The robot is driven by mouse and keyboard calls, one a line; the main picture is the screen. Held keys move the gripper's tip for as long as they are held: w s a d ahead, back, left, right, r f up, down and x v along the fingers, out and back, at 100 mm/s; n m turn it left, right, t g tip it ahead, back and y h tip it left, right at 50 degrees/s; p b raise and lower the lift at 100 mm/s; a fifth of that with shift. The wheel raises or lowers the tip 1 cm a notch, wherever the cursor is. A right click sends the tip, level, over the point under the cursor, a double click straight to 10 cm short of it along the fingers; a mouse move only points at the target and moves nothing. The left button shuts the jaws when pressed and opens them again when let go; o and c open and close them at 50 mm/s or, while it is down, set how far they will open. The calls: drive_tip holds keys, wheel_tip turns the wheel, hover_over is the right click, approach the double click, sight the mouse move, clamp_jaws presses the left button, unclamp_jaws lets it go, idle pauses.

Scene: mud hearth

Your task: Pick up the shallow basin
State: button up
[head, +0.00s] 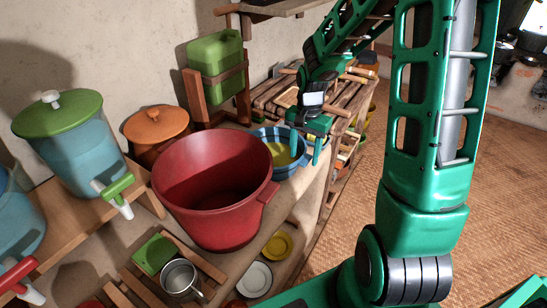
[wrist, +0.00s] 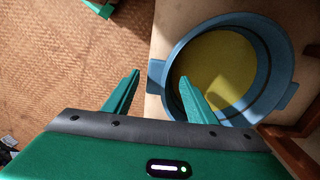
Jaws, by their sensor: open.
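The shallow basin is a blue round basin (head: 292,172) with side handles, standing behind the large red tub on the shelf top. In the wrist view the basin (wrist: 273,57) fills the upper right, with a yellow round area inside; I cannot tell whether this is its floor or something in it. My gripper (head: 300,146) is at the basin's right side, pointing down, open and empty. In the wrist view my gripper (wrist: 160,77) has one finger over the basin's inside and the other outside its left rim. The left handle shows between the fingertips. I cannot tell whether they touch it.
The large red tub (head: 215,190) stands close in front of the basin. An orange lidded pot (head: 157,130) and a green jerrycan (head: 215,65) are behind. A slatted wooden rack (head: 265,98) is beyond the basin. The woven floor (head: 370,180) to the right is clear.

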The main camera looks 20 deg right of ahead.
drive_tip(key=shift+c, duration=0.5)
clamp_jaws()
drive_tip(key=shift+w, duration=0.1)
drive_tip(key=shift+r, duration=0.2)
